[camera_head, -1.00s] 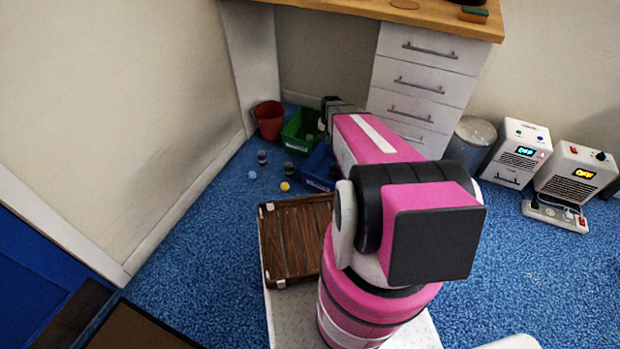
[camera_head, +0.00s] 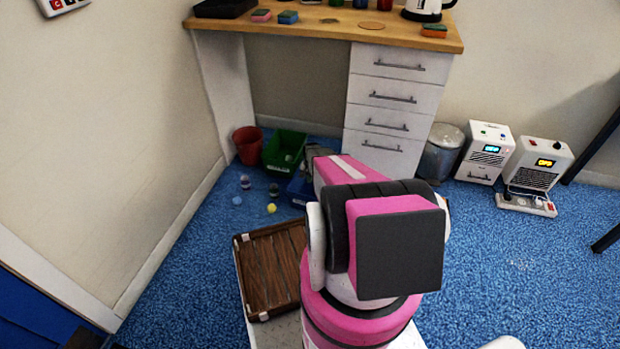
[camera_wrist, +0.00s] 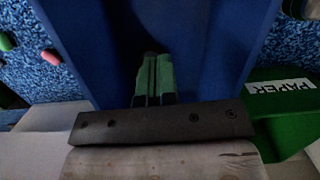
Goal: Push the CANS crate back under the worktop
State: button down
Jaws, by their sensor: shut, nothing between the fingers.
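A blue crate (camera_head: 297,190) sits on the carpet in front of the worktop (camera_head: 330,30), partly hidden behind my arm in the head view. In the wrist view the blue crate (camera_wrist: 225,45) fills the middle. No CANS label can be read on it. My gripper (camera_wrist: 154,58) is shut and empty, its green fingers close together in front of the blue crate. I cannot tell whether they touch it. In the head view my arm hides the fingers. A green crate (camera_head: 270,155) stands behind the blue one, and in the wrist view the green crate (camera_wrist: 275,110) shows a PAPER label.
A red bucket (camera_head: 247,146) stands left of the green crate. Cans and small balls, one yellow (camera_head: 271,208), lie on the carpet to the left. White drawers (camera_head: 392,112) stand right of the crates, with a grey bin (camera_head: 441,152) beside them.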

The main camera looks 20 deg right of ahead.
jog(key=s+a, duration=0.1)
jog(key=s, duration=0.1)
jog(key=s+a, duration=0.3)
jog(key=s, duration=0.2)
jog(key=shift+a+f, duration=0.3)
jog(key=shift+f, duration=0.55)
jog(key=w+d, duration=0.6)
jog(key=w, duration=0.3)
jog(key=w+d, duration=0.6)
jog(key=w, duration=0.4)
jog(key=shift+d+f, duration=0.15)
jog(key=shift+f, duration=0.05)
